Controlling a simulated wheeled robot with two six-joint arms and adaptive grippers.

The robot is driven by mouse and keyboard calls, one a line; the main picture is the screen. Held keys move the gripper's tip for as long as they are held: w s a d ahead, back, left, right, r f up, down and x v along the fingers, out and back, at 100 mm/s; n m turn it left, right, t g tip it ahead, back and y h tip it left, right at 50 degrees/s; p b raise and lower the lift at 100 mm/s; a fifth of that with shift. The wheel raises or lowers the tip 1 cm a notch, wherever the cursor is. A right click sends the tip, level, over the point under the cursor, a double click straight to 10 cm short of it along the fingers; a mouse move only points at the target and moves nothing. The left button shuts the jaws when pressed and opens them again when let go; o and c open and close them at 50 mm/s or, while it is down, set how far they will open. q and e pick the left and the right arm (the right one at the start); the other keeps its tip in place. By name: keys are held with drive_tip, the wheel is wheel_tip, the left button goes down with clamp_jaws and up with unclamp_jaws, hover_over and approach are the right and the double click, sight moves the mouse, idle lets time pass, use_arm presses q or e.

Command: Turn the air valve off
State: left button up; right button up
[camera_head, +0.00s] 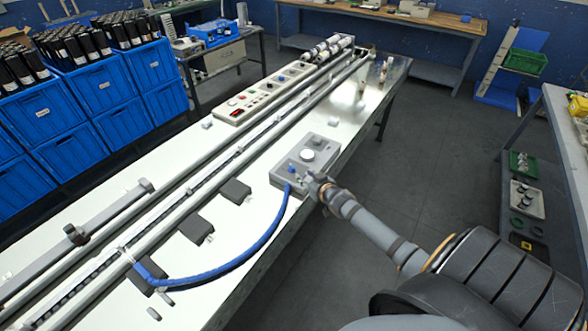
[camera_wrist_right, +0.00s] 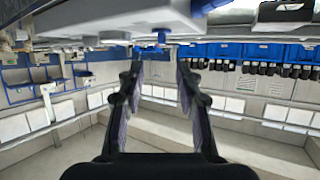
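A grey valve box (camera_head: 276,176) sits at the right edge of the long table. A small blue handle (camera_head: 291,169), apparently the air valve, stands on it, with a blue hose (camera_head: 262,243) joined to the box just in front. My right gripper (camera_head: 312,180) is at the right side of the box, close to the handle. In the right wrist view, my right gripper (camera_wrist_right: 160,62) is open with nothing between its fingers. The blue handle (camera_wrist_right: 160,37) shows just beyond the fingertips, roughly centred between them. My left gripper is out of view.
The long table (camera_head: 215,250) carries rails, dark blocks and a control panel (camera_head: 262,92) with coloured buttons. Blue crates (camera_head: 105,78) of dark bottles stand at the left. A grey bench (camera_head: 566,140) is at the right. Open floor (camera_head: 430,150) lies right of the table.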

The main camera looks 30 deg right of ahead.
sight(292, 166)
drive_tip(key=shift+w+f, duration=0.1)
drive_tip(key=shift+w, duration=0.2)
drive_tip(key=b+x, duration=0.3)
drive_tip(key=x, duration=0.5)
drive_tip(key=shift+w+f, duration=0.2)
drive_tip(key=shift+f, duration=0.05)
drive_tip(key=shift+w, duration=0.45)
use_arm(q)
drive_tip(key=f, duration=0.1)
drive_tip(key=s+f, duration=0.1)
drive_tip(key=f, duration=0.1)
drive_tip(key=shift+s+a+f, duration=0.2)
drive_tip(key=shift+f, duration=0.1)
use_arm(e)
clamp_jaws()
